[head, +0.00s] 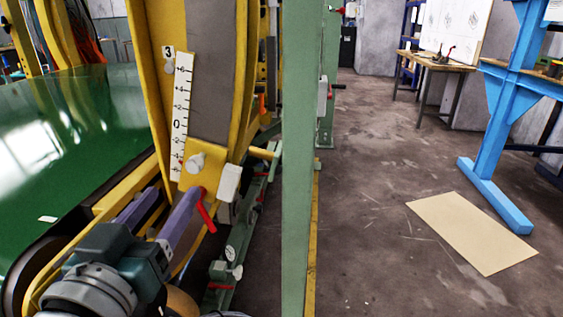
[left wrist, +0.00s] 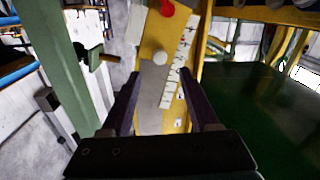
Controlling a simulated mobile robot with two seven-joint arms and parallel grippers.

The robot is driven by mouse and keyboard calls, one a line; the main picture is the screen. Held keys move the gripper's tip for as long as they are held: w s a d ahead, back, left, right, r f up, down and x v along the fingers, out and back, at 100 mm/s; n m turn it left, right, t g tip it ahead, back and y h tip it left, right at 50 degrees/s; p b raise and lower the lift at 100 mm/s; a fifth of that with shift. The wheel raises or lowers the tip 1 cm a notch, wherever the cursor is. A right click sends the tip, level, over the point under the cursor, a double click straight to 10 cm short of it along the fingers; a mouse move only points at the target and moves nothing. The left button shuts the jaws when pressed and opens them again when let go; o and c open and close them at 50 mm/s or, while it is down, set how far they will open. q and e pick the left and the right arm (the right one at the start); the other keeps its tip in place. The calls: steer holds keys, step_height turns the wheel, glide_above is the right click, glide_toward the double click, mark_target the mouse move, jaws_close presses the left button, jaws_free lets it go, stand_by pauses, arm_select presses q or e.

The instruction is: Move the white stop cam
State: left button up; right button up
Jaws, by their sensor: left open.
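A white block (head: 229,183) sits at the plate's right edge. I cannot tell for sure which is the stop cam. My left gripper (head: 172,192) has its purple fingers apart with nothing between them, just below and left of the knob. My right gripper is out of view.
A red lever (head: 206,210) hangs below the knob, close to the fingers. A green post (head: 298,150) stands to the right. A green belt surface (head: 80,130) lies to the left. Open floor (head: 370,220) is beyond the post, with a beige sheet (head: 475,232).

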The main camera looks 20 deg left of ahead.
mark_target(192, 167)
arm_select(q)
steer(key=b+x, duration=0.1)
steer(key=x, duration=0.8)
steer(key=shift+w+b, duration=0.25)
steer(key=shift+b, duration=0.15)
jaws_close()
stand_by(0.9)
